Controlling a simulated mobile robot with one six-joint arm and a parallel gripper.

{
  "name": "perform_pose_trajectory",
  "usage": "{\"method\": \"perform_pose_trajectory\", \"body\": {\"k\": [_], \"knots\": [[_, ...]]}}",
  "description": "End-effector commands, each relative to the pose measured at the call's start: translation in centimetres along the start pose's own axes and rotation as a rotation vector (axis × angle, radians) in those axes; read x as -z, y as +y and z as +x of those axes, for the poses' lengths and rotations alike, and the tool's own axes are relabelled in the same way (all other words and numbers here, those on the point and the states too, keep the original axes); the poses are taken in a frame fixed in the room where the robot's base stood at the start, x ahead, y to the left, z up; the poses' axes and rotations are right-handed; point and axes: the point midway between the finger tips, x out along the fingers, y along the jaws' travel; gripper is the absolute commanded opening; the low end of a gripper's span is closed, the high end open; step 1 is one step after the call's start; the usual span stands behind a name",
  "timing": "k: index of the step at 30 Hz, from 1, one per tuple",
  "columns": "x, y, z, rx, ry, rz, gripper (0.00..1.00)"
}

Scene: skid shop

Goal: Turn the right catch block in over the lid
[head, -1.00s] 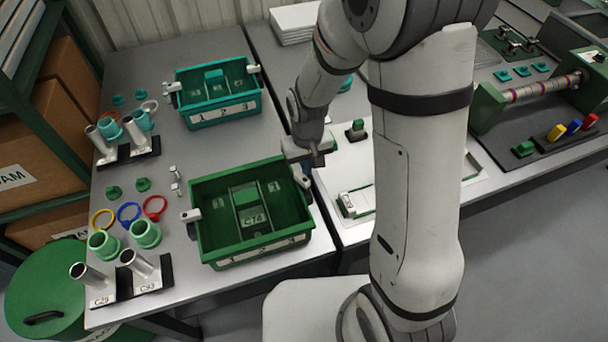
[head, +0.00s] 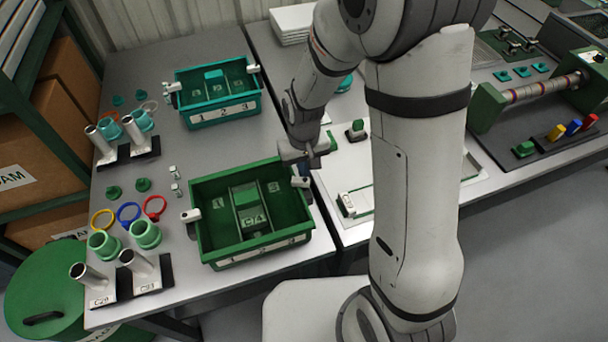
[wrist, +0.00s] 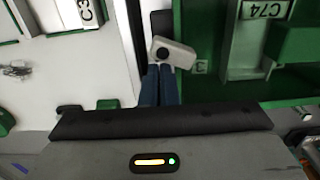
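The green crate (head: 205,240) stands on the grey bench with its inside in view. The right catch block (head: 301,182), pale with a dark round pivot, sits at its right wall. In the wrist view the block (wrist: 178,54) lies tilted at the crate wall (wrist: 204,25), its right end pointing toward the crate's inside. My gripper (head: 318,150) is just behind the block, its tips partly hidden in the head view. In the wrist view its two blue fingers (wrist: 159,85) are close together with nothing seen between them, near the block; contact is unclear. The left catch block (head: 191,215) sits at the left wall. No separate lid is distinguishable.
A teal crate (head: 225,118) stands behind. Rings, green cups (head: 145,234) and tubes on stands (head: 138,262) lie left of the green crate. A white board (head: 345,165) with a small green-topped part (head: 356,130) is to the right.

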Motion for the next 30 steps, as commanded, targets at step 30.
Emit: {"method": "perform_pose_trajectory", "body": {"k": [30], "knots": [[-0.3,-0.5,-4.3,0.000,0.001,-0.001,0.00]]}}
